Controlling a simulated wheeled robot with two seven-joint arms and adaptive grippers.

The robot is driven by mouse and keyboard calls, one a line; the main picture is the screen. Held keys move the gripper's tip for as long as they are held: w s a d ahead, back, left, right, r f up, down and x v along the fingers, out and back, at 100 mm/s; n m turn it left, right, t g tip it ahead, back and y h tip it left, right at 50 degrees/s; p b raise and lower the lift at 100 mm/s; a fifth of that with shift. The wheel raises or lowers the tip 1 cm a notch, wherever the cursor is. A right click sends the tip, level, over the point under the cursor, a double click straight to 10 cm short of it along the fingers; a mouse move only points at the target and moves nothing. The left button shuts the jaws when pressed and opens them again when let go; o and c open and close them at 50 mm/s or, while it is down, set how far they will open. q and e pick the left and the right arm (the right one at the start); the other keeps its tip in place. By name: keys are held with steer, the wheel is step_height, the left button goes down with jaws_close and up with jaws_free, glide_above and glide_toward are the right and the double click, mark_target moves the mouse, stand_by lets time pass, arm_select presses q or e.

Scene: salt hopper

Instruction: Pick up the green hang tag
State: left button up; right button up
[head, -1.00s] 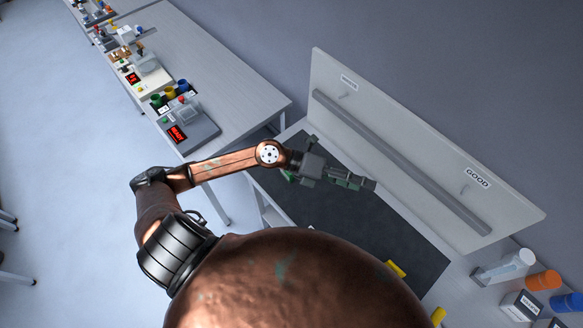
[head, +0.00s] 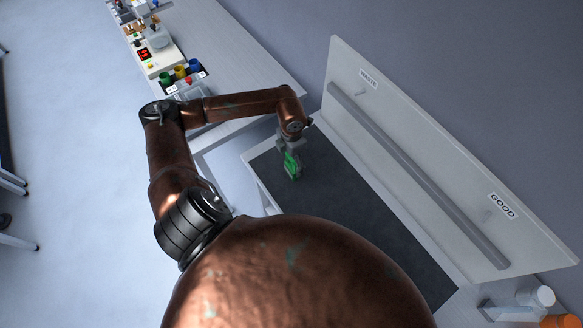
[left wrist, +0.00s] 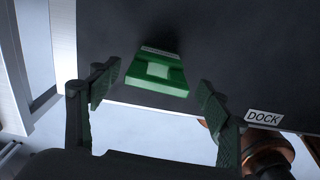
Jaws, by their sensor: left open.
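The green hang tag (left wrist: 157,72) lies on the dark mat (left wrist: 230,50) in the left wrist view. It has a paler square in its middle and a light strip along its far edge. My left gripper (left wrist: 157,88) is open, with one finger on each side of the tag and a gap to both. In the head view the green tag (head: 291,164) shows at my left gripper (head: 292,172), partly hidden by it, near the left end of the mat. My right gripper is not in view.
A white back panel (head: 430,165) with a grey rail, pegs and WASTE and GOOD labels stands behind the mat. A DOCK label (left wrist: 264,118) sits near the mat's edge. White and orange cylinders stand at the lower right. Most of the mat is clear.

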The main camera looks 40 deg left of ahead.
mark_target(291, 166)
arm_select(q)
step_height(291, 166, down, 4)
steer(key=shift+w+a+f+p, duration=0.1)
steer(key=shift+a+p, duration=0.05)
steer(key=shift+p, duration=0.3)
steer(key=c, duration=1.3)
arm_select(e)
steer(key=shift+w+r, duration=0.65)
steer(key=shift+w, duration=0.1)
